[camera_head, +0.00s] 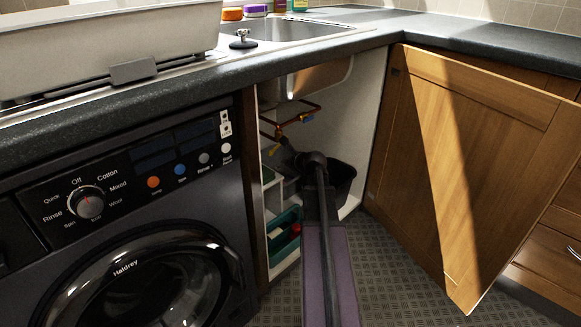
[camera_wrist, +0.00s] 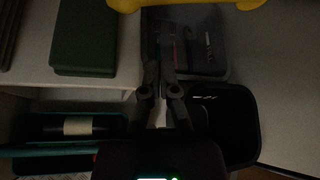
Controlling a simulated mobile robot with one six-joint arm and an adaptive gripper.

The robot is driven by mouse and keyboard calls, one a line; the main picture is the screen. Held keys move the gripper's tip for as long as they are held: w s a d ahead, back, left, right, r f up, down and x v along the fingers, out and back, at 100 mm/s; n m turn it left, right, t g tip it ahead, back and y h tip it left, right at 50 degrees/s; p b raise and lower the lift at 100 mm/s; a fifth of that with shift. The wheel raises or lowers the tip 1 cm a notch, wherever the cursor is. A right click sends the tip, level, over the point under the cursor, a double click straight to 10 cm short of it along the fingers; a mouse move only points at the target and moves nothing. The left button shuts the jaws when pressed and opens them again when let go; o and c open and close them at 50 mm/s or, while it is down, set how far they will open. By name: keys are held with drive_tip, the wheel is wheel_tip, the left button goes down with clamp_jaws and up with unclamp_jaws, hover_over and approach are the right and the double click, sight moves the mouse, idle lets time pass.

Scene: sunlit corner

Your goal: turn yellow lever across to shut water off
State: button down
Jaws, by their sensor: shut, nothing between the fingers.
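The yellow lever (camera_head: 273,151) is small in the head view, below the copper pipe inside the open under-sink cabinet. In the wrist view a yellow bar, seemingly the same lever (camera_wrist: 190,4), crosses the top edge and is cut off by the frame. My gripper (camera_head: 286,143) reaches into the cabinet close to the lever's right side. In the wrist view my gripper's fingers (camera_wrist: 160,62) are together and empty, with their tips below the yellow bar. I cannot tell whether they touch it. My arm hides part of the cabinet.
A black bin (camera_wrist: 244,125) stands at right, a green caddy (camera_wrist: 105,126) at left. The cabinet door (camera_head: 465,150) stands open at right; the washing machine (camera_head: 130,200) is at left.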

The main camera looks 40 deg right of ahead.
sight(274, 150)
drive_tip(key=shift+w+a+r+p, duration=0.3)
drive_tip(key=shift+w+r+p, duration=0.35)
drive_tip(key=shift+r+p, duration=0.1)
drive_tip(key=shift+w+a+r+p, duration=0.3)
drive_tip(key=shift+w+r+p, duration=0.3)
drive_tip(key=shift+p, duration=0.15)
drive_tip(key=shift+r, duration=0.1)
drive_tip(key=r+m+y+p, duration=0.1)
drive_tip(key=a+r+y+p, duration=0.1)
drive_tip(key=p, duration=0.1)
drive_tip(key=shift+r+m, duration=0.15)
drive_tip(key=shift+m, duration=0.25)
